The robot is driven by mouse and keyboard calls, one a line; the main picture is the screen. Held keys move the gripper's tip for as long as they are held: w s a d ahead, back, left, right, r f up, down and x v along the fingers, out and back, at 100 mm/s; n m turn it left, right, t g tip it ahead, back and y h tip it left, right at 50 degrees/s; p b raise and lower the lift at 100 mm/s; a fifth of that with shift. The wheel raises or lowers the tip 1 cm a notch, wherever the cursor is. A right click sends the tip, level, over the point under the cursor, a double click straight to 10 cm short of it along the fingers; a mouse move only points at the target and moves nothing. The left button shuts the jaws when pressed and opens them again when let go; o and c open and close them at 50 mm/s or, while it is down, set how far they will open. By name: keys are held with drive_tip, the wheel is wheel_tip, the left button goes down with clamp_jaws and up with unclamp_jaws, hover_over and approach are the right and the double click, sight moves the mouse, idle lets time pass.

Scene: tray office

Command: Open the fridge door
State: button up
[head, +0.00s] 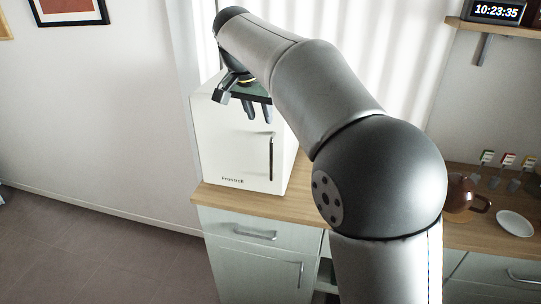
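The small white fridge (222,140) stands on the wooden counter left of the middle. Its front door looks shut, with a dark upright handle (271,158) on the right side and a small brand label low on the left. My gripper (260,116) is above and slightly left of the handle, near the upper part of the door, with its fingers pointing down. Its two dark fingers show a gap between them, with nothing held. They look apart from the handle; their exact distance from the door is hard to tell. My arm hides part of the fridge's top.
Under the fridge is a cabinet with a drawer (252,233) and a lower door. To the right on the counter are a brown teapot (466,197) and a white plate (515,223). A shelf (496,27) with a clock is at upper right. The floor at left is clear.

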sight(271, 154)
drive_tip(key=x, duration=1.7)
drive_tip(key=shift+w+p, duration=0.1)
drive_tip(key=shift+p, duration=0.3)
clamp_jaws()
